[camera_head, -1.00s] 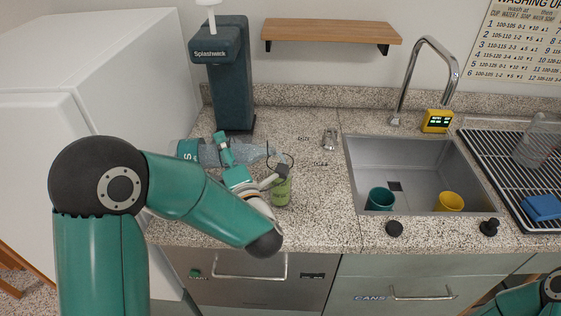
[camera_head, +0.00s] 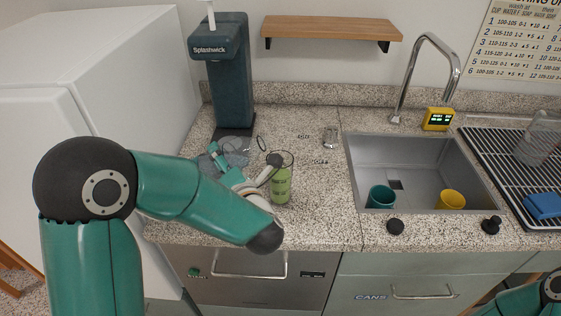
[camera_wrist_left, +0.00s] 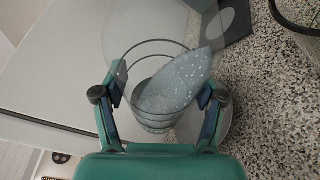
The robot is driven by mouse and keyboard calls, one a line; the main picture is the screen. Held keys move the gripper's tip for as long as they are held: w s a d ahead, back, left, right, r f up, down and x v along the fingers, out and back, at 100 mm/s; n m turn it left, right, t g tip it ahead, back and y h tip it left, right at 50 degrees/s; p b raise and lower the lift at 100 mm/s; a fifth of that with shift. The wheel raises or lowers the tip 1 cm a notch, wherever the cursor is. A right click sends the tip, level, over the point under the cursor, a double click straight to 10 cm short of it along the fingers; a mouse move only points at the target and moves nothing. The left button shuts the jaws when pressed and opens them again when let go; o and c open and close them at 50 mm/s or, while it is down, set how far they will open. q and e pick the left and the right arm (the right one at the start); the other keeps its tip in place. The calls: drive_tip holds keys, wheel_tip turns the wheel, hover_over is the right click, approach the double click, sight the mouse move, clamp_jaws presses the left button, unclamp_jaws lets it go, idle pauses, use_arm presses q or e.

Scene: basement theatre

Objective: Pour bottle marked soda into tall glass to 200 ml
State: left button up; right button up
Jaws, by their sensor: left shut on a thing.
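My left gripper (camera_head: 222,160) is shut on the clear bottle (camera_head: 236,155). It holds the bottle tilted above the counter, left of the tall glass. A thin dark ring (camera_head: 262,143) shows at the bottle's right end. In the left wrist view the bottle (camera_wrist_left: 172,92) is between both fingers, with bubbly liquid inside and a slanted surface. Its label cannot be read now. The tall glass (camera_head: 282,183) stands upright on the counter, with green up most of its height; its marks are too small to read. My right gripper is not in view.
A dark Splashwick dispenser (camera_head: 228,75) stands behind the bottle. The sink (camera_head: 418,160) holds a teal cup (camera_head: 381,197) and a yellow cup (camera_head: 450,200). A drying rack (camera_head: 500,165) is at right. The counter right of the glass is clear.

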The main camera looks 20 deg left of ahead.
sight(233, 151)
use_arm(q)
drive_tip(key=shift+f+b, duration=0.3)
drive_tip(key=shift+b, duration=0.05)
drive_tip(key=b, duration=0.1)
drive_tip(key=f+n+b, duration=0.1)
drive_tip(key=b, duration=0.1)
drive_tip(key=shift+w+d+f+g, duration=0.15)
drive_tip(key=shift+d+g, duration=0.15)
drive_tip(key=shift+d, duration=0.05)
drive_tip(key=shift+w+d+r+n+h+b, duration=0.2)
drive_tip(key=shift+d+r+n+h+b, duration=0.15)
drive_tip(key=shift+n+b, duration=0.35)
drive_tip(key=r, duration=0.1)
drive_tip(key=r+n, duration=0.1)
drive_tip(key=r+h, duration=0.1)
drive_tip(key=shift+w+d, duration=0.1)
drive_tip(key=shift+d, duration=0.15)
drive_tip(key=n+h+b, duration=0.2)
drive_tip(key=n+b, duration=0.1)
drive_tip(key=shift+a+r+b, duration=0.2)
drive_tip(key=shift+b, duration=0.1)
drive_tip(key=shift+d+f+n+h+b, duration=0.1)
drive_tip(key=shift+f+n+h+b, duration=0.25)
drive_tip(key=shift+f+n+b, duration=0.6)
drive_tip(key=shift+d+r+n+h+b, duration=0.1)
drive_tip(key=shift+r+n+h+b, duration=0.35)
drive_tip(key=shift+r, duration=0.55)
